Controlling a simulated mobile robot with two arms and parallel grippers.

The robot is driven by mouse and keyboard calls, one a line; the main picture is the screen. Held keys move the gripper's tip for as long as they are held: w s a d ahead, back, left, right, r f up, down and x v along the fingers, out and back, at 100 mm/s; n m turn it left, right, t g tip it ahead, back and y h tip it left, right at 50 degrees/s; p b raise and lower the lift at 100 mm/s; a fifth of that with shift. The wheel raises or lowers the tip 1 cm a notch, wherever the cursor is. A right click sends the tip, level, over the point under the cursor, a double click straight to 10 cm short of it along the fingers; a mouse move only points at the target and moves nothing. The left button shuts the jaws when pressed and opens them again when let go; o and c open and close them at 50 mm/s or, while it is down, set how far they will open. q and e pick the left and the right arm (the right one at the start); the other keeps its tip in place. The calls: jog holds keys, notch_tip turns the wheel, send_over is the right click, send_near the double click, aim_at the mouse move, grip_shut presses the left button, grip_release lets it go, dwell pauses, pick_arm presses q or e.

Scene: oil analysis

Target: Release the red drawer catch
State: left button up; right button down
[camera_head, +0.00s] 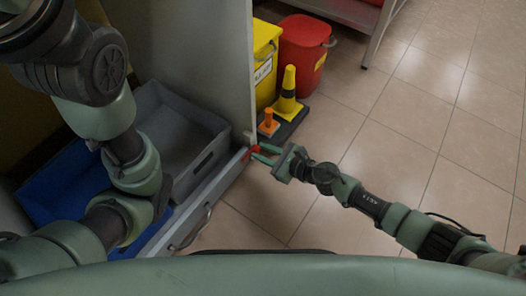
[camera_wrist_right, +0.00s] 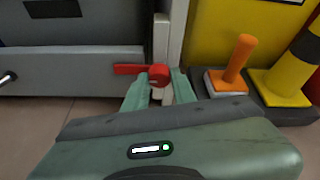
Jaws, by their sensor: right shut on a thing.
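The red drawer catch (camera_wrist_right: 159,75) is a round red knob with a flat red bar reaching left across the drawer front (camera_wrist_right: 75,75). It sits at the drawer's right end, by a pale upright post. In the head view the catch (camera_head: 247,153) is a small red spot at the drawer's corner. My right gripper (camera_wrist_right: 159,90) has a finger on each side of the knob and is shut on it. In the head view my right gripper (camera_head: 262,154) reaches the catch from the right. My left arm shows, but its gripper is not in view.
The drawer stands out, with a grey bin (camera_head: 180,120) and a blue bin (camera_head: 70,190) in it. A drawer handle (camera_head: 190,229) is on its front. An orange cone (camera_head: 268,122), a yellow-black cone (camera_head: 288,90) and yellow (camera_head: 266,50) and red (camera_head: 303,50) containers stand behind. Right floor is clear.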

jog(key=m, duration=0.1)
jog(key=m+g+y, duration=0.1)
jog(key=shift+w+f+m+g+b, duration=0.1)
jog(key=shift+w+m+g+b, duration=0.05)
jog(key=shift+m+g+b, duration=0.2)
jog(key=shift+w+d+f+m+g+y+b, duration=0.1)
jog(key=shift+m+g+y+b, duration=0.55)
jog(key=shift+m, duration=0.6)
jog(key=m+y+b, duration=0.1)
jog(key=m, duration=0.1)
jog(key=m+g+y+b, duration=0.1)
jog(key=m+b, duration=0.1)
jog(key=shift+w+d+f, duration=0.1)
jog(key=shift+f, duration=0.1)
jog(key=shift+m+y+b, duration=0.95)
jog(key=shift+m+b, duration=0.65)
jog(key=shift+m, duration=0.3)
jog(key=c, duration=1.1)
grip_release()
jog(key=shift+c, duration=0.2)
